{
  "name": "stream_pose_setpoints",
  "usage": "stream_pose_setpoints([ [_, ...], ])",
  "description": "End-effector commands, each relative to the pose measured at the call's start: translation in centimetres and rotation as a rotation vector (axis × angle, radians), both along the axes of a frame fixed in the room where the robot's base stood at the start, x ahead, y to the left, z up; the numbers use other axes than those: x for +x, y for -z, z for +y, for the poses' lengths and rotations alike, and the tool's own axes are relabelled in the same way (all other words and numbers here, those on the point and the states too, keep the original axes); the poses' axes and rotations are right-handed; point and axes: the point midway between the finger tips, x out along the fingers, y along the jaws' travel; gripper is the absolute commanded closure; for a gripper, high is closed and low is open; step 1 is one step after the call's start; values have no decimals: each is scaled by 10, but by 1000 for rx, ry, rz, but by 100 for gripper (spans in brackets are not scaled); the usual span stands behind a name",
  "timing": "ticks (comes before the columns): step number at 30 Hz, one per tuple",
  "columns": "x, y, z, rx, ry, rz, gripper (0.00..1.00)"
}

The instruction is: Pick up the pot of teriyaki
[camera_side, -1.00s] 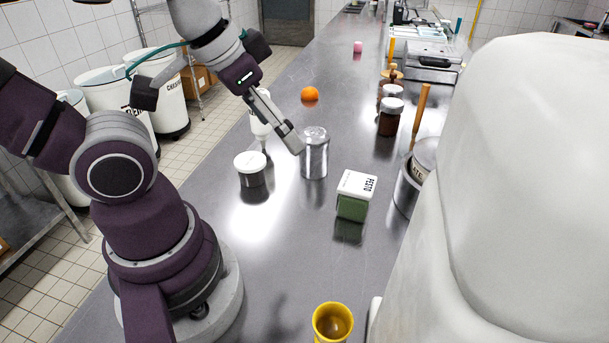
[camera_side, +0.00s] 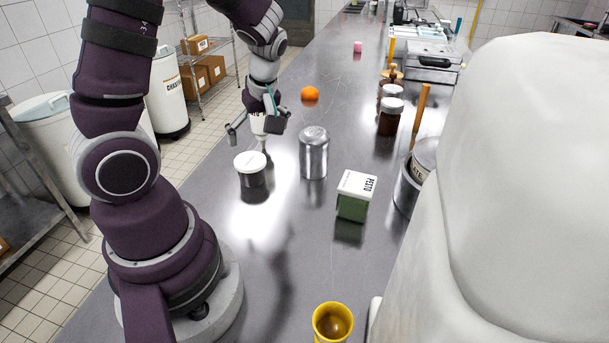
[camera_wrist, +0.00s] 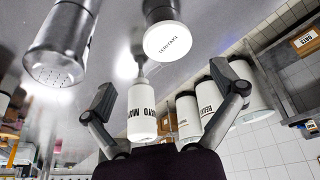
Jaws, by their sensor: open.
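The pot of teriyaki (camera_side: 252,179) is a dark round pot with a white lid, upright on the steel counter. In the wrist view its lettered lid (camera_wrist: 167,41) is at the upper middle, beyond the fingertips. My gripper (camera_side: 254,134) is open and empty, above and behind the pot in the side view and apart from it. In the wrist view the fingers of my gripper (camera_wrist: 168,88) are spread wide, with a white mayo bottle (camera_wrist: 142,112) showing between them. In the side view my gripper partly hides that bottle.
A metal shaker (camera_side: 313,155) stands just right of the pot. A green pesto box (camera_side: 353,203) is nearer the camera, and an orange (camera_side: 310,94) lies behind. A yellow cup (camera_side: 333,322) is at the front. The counter (camera_side: 285,240) in front of the pot is clear.

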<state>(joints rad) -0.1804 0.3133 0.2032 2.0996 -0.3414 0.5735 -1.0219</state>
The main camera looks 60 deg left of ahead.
Motion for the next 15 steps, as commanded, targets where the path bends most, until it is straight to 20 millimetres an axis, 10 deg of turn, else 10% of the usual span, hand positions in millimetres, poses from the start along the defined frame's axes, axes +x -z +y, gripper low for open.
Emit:
stream_pose_setpoints([
  [15,-10,77,36,20,-74,13,7],
])
